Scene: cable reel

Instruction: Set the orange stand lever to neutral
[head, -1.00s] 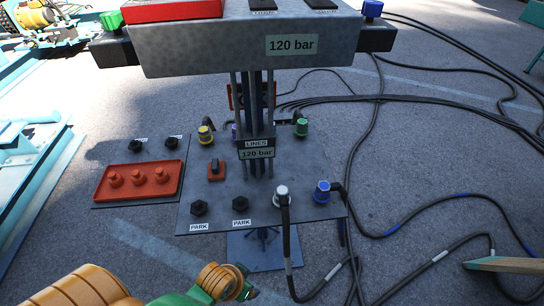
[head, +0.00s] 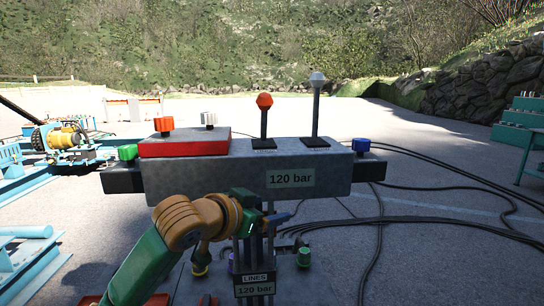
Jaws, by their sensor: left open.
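The orange stand lever (head: 264,101) has a dark shaft and an orange knob. It rises nearly upright from a black base plate on top of the grey control stand (head: 215,180). My left gripper (head: 276,218) is in front of the stand's front face, below the lever and just under the 120 bar label. Its jaws are open and apart from the lever; the finger details are small and dark. My right gripper is out of view.
A taller lever with a light grey knob (head: 317,79) stands right of the orange one. A red block (head: 185,146) with red and white knobs is to the left. Green (head: 127,152) and blue (head: 361,145) knobs sit at the stand's ends. Black hoses lie on the ground right.

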